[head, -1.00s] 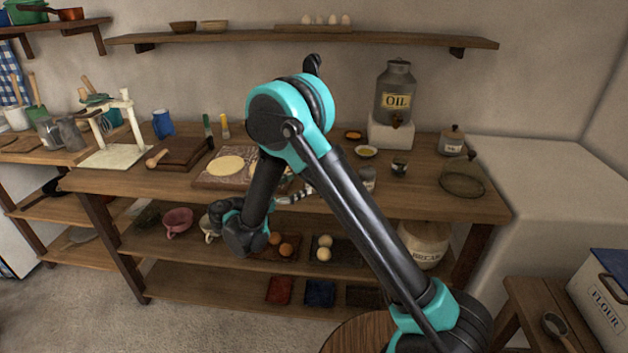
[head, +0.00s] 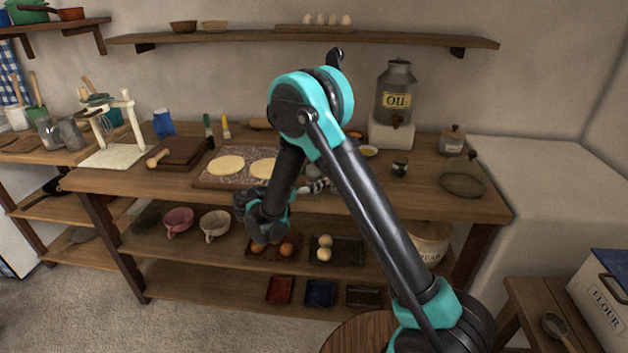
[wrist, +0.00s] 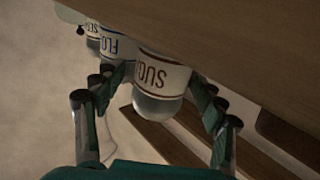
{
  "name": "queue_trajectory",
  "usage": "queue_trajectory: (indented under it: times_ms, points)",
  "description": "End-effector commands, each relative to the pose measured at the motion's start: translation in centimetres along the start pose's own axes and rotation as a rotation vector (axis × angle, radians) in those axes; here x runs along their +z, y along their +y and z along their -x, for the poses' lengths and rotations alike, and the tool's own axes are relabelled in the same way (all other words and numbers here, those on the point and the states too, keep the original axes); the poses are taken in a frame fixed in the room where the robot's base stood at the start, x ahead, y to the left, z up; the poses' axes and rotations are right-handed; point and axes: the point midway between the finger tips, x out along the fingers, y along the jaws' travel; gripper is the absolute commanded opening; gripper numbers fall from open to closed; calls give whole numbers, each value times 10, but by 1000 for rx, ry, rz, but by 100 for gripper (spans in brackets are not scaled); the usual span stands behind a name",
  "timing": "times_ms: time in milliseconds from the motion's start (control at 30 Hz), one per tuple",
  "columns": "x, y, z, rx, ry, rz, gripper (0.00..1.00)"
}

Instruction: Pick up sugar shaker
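The sugar shaker (wrist: 162,76), clear with a white label starting "SUG", appears upside down in the wrist view, its base against the wooden table top. My gripper (wrist: 152,92) is open, with its fingers on either side of the shaker's domed top. The fingers look close to it, but I cannot tell whether they touch. In the head view my gripper (head: 317,186) is low over the front of the table, partly behind my arm. A small greyish shape shows beside it, but its label cannot be read there.
A shaker labelled "FLO" (wrist: 117,46) and another behind it (wrist: 92,32) stand close beside the sugar shaker. In the head view a board with dough rounds (head: 208,181) lies left of my gripper.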

Motion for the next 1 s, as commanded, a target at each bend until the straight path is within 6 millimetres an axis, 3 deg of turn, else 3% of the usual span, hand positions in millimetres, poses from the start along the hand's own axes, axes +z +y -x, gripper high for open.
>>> queue_trajectory:
  times_ms: [67, 400, 767, 1000]
  points:
    - [0, 0, 0, 0, 0, 0, 58]
    - [0, 0, 0, 0, 0, 0, 16]
    - [-3, 0, 0, 0, 0, 0, 14]
    - [-24, 0, 0, 0, 0, 0, 14]
